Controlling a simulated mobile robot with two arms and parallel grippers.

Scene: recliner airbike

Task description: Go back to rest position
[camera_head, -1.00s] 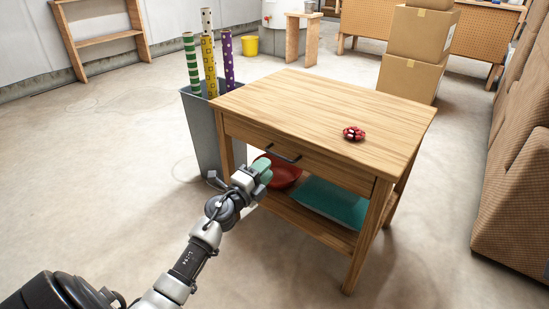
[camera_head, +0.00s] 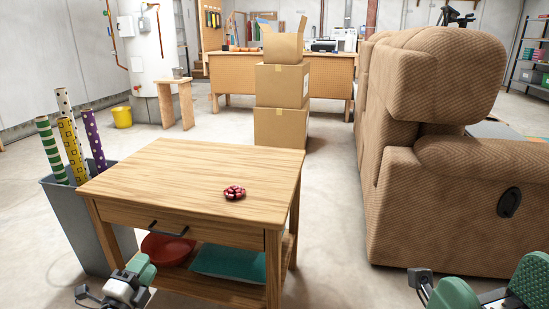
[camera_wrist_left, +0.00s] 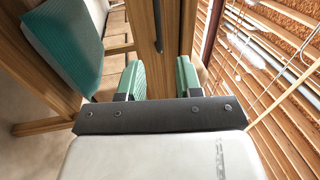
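My left gripper (camera_head: 141,268) is low in front of the wooden table (camera_head: 190,172), by its front left leg. In the left wrist view its two green fingers (camera_wrist_left: 159,78) stand apart with nothing between them. The drawer handle (camera_wrist_left: 158,22) shows just beyond the fingers. My right gripper (camera_head: 490,287) is at the bottom right corner of the head view, partly cut off. Its green fingers are apart and no held object shows. A red bow (camera_head: 234,192) lies on the tabletop. The table drawer is shut.
A grey bin (camera_head: 80,225) with several wrapping-paper rolls stands left of the table. A red bowl (camera_head: 168,249) and a teal item (camera_head: 228,262) are on the lower shelf. A brown recliner (camera_head: 430,205) stands right. Stacked boxes (camera_head: 281,128) stand behind. Floor between table and recliner is clear.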

